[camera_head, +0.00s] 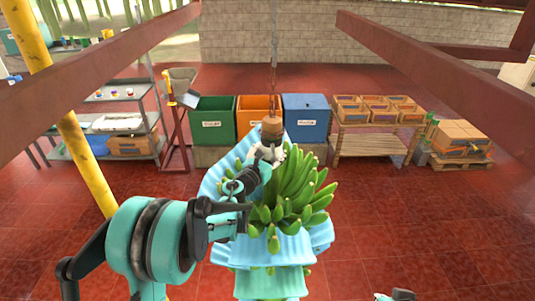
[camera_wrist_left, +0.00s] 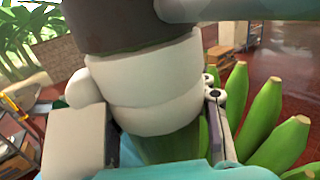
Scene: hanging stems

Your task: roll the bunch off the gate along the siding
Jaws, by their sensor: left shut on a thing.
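The bunch of green bananas (camera_head: 293,191) hangs from a chain (camera_head: 274,45) in the middle of the head view, with pale blue sheeting (camera_head: 271,251) around and below it. Its stem (camera_wrist_left: 143,90) shows in the left wrist view as thick white bands under a dark brown top. My left gripper (camera_head: 262,153) is shut on this stem, just above the fruit, with one finger on each side of it. Green fruit (camera_wrist_left: 262,112) also shows at the right of the wrist view. A small dark and white piece at the bottom edge of the head view may be my right gripper (camera_head: 399,295).
Green (camera_head: 212,121), orange (camera_head: 258,119) and blue (camera_head: 306,119) bins stand behind the bunch. A crate table (camera_head: 372,146) and a pallet of boxes (camera_head: 458,144) are at right. Rust-brown beams (camera_head: 430,57) and a yellow post (camera_head: 88,165) flank the open red floor.

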